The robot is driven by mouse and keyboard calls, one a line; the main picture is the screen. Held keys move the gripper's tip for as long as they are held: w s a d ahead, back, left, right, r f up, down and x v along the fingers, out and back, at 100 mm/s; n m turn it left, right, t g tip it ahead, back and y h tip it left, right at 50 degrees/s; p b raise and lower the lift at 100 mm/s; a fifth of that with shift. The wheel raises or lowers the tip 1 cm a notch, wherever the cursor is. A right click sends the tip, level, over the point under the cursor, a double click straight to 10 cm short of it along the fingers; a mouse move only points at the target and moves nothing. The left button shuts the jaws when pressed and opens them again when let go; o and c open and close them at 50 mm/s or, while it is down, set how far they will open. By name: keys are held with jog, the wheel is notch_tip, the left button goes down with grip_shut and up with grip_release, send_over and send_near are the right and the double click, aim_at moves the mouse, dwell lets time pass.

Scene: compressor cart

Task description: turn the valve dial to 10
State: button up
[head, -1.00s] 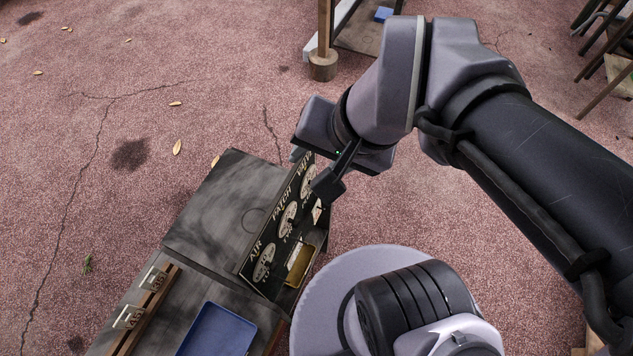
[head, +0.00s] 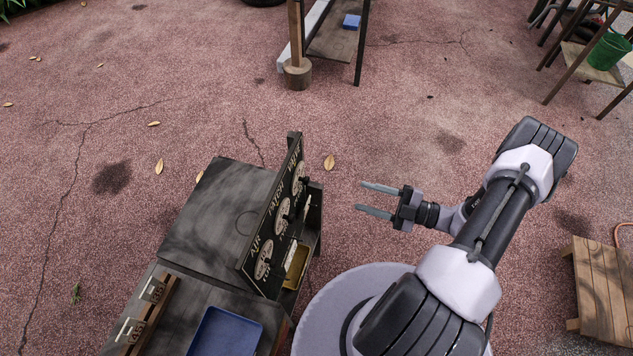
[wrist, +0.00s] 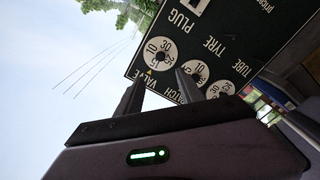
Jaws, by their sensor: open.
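The valve dial (head: 299,178) is the far one of three round white dials on a dark upright panel, under the word VALVE. In the wrist view the valve dial (wrist: 160,50) shows numbers, with a small yellow mark at its rim on the VALVE side; I cannot read surely which number meets the mark. My gripper (head: 362,198) is open and empty, to the right of the panel and clear of it, its fingers pointing left towards it. The wrist view shows both fingers (wrist: 158,78) apart, below the dial in the picture.
The patch dial (head: 282,216) and air dial (head: 264,259) sit nearer on the panel. A yellow tray (head: 297,268) is at its foot. A blue tray (head: 225,333) lies on the cart (head: 207,212). A wooden pallet-like stand (head: 598,290) is far right.

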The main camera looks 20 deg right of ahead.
jog(key=b, duration=0.2)
send_near(298, 177)
jog(key=f+x, duration=0.1)
jog(key=x, duration=0.4)
jog(key=shift+w+f, duration=0.15)
jog(key=shift+w, duration=0.05)
jog(key=shift+c, duration=0.5)
grip_shut()
